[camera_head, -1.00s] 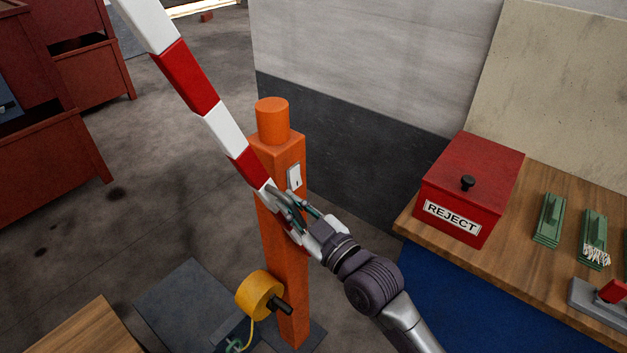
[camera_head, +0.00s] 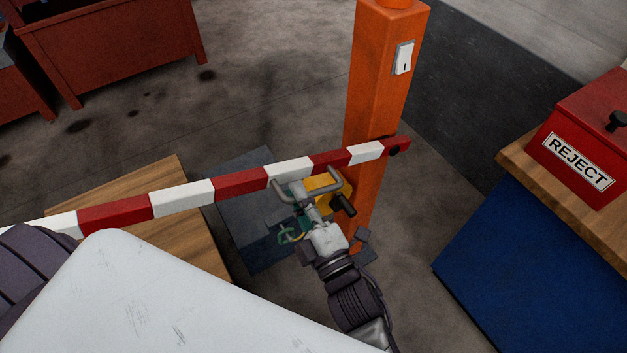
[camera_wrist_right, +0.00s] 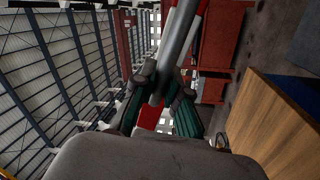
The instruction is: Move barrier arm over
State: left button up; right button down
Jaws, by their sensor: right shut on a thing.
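The red-and-white barrier arm (camera_head: 240,183) runs nearly level across the head view, from the left edge to the orange post (camera_head: 378,105). My right gripper (camera_head: 307,192) is at the arm's near side, a short way left of the post. In the right wrist view its green-padded fingers (camera_wrist_right: 160,100) are shut on a grey bar (camera_wrist_right: 178,45), which looks like a handle at the barrier arm. Where that bar joins the arm is unclear. My left gripper is not in view.
A wooden surface (camera_head: 165,245) lies under the arm. A red REJECT box (camera_head: 590,140) stands on the bench at right. Red bins (camera_head: 115,40) stand at back left.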

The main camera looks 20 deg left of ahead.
jog(key=f+n+b, duration=0.1)
jog(key=f+b, duration=0.1)
jog(key=f, duration=0.1)
jog(key=s+f+n+b, duration=0.1)
jog(key=f, duration=0.1)
jog(key=shift+a+f+n+g+y, duration=0.25)
jog(key=shift+a+n+g+y, duration=0.05)
jog(key=shift+a, duration=0.05)
jog(key=c, duration=1.2)
grip_release()
jog(key=shift+d, duration=0.1)
jog(key=v, duration=1.1)
jog(key=shift+s+d, duration=0.25)
jog(key=shift+d, duration=0.1)
